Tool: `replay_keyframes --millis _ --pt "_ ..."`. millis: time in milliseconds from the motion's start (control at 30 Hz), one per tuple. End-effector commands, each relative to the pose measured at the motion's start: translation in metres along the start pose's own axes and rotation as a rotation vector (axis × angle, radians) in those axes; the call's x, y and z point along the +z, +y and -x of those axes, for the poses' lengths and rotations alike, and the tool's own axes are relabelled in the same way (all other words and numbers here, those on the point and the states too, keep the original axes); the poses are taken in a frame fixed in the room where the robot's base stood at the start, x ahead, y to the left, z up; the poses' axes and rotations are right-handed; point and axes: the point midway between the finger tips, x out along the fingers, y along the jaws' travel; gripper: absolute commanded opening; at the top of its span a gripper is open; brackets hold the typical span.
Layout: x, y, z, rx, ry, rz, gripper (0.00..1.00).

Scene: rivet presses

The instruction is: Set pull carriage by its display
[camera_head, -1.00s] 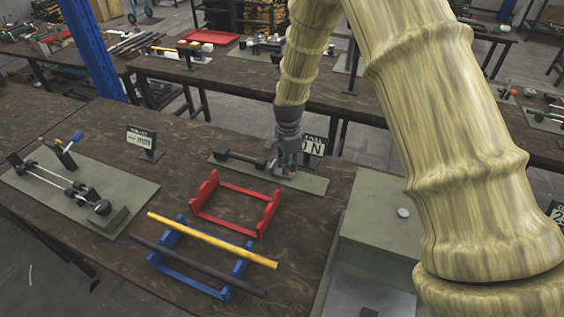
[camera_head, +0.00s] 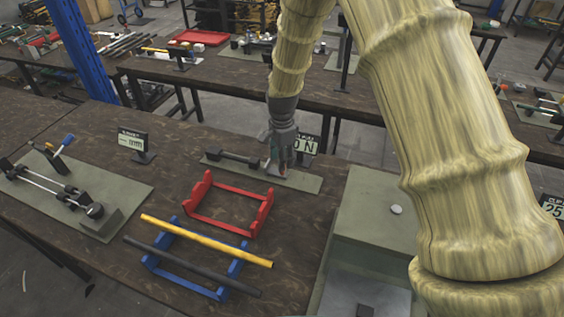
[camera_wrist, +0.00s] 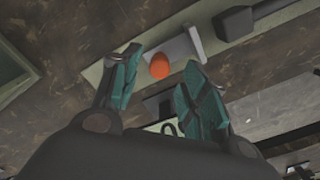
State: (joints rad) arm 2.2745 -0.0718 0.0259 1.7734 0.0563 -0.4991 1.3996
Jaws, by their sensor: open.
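The pull carriage device lies on a grey-green plate (camera_head: 306,183) on the dark wooden table, with a dark bar and block (camera_head: 232,156) at its left. Its display (camera_head: 307,145) stands behind my gripper, partly hidden, and shows "0 N" at its visible end. My gripper (camera_head: 278,168) points down over the right part of the plate. In the wrist view my gripper (camera_wrist: 163,68) is open, with an orange knob (camera_wrist: 159,66) seen between its fingers. A pale grey block (camera_wrist: 184,48) is beside the knob. I cannot tell whether a finger touches the knob.
A red rack (camera_head: 228,207) stands in front of the plate. A blue rack (camera_head: 182,277) carries a yellow rod (camera_head: 205,241) and a black rod (camera_head: 190,265). A rail fixture (camera_head: 68,190) with a display (camera_head: 133,140) is at left. A grey-green cabinet (camera_head: 375,235) is at right.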

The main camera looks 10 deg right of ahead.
Motion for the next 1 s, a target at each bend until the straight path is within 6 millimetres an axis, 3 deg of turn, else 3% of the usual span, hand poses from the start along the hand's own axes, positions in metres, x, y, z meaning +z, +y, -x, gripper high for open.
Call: replay_keyframes --millis 300,500,1000 --pt "-0.001 -0.001 0.059 -0.002 0.001 -0.001 0.44" --pt "-0.001 0.0 0.084 -0.002 0.0 -0.001 0.44" --pt "-0.001 0.0 0.095 0.0 0.0 0.0 0.44"
